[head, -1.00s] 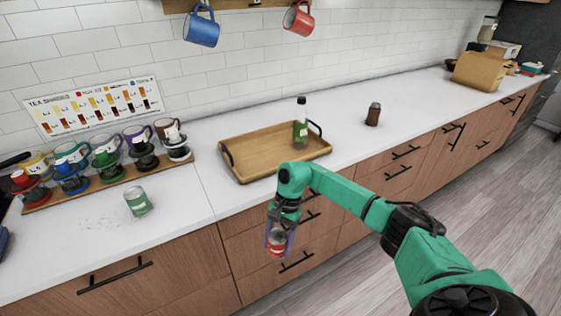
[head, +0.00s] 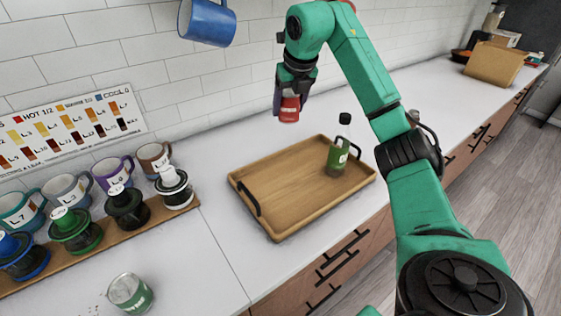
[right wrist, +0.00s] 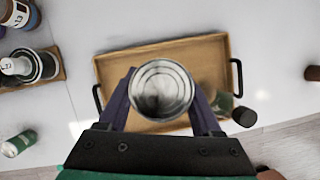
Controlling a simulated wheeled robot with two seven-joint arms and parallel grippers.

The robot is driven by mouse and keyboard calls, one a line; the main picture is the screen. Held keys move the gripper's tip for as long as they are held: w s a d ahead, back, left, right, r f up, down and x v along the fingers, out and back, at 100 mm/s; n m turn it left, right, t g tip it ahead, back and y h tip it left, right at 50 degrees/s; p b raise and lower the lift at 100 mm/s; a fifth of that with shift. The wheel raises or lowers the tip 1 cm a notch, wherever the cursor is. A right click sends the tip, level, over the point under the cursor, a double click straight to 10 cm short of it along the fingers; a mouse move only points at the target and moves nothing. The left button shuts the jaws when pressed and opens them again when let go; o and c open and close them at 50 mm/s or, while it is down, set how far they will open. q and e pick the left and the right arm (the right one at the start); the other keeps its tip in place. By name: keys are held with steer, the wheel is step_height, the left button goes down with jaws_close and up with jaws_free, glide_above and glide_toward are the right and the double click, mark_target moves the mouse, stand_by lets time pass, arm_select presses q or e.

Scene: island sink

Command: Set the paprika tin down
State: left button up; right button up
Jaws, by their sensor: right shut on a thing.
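The paprika tin (head: 289,110) is small and red with a metal lid. My right gripper (head: 291,98) is shut on it and holds it upright in the air. In the head view it shows above the back edge of the wooden tray (head: 290,226). In the right wrist view the tin's round lid (right wrist: 162,90) is between the two fingers, with the tray (right wrist: 112,66) below it. The gap between tin and surface cannot be told exactly. My left gripper is not in view.
A green-labelled bottle (head: 338,157) stands on the tray's right side. A green tin (head: 131,294) stands on the counter at front left, near a wooden rack (head: 150,212) of mugs and jars. A blue mug (head: 207,22) hangs above. The tray's left and middle are bare.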

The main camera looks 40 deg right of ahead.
steer(key=shift+w+d+m, duration=0.15)
steer(key=shift+w+m, duration=0.1)
steer(key=shift+m, duration=0.05)
steer(key=f, duration=0.6)
steer(key=s+f, duration=0.1)
steer(key=f, duration=0.5)
steer(key=f+p, duration=0.1)
steer(key=f, duration=0.5)
steer(key=shift+s+f, duration=0.1)
steer(key=shift+s, duration=0.3)
steer(key=shift+f, duration=0.25)
steer(key=o, duration=1.4)
steer(key=shift+f, duration=0.1)
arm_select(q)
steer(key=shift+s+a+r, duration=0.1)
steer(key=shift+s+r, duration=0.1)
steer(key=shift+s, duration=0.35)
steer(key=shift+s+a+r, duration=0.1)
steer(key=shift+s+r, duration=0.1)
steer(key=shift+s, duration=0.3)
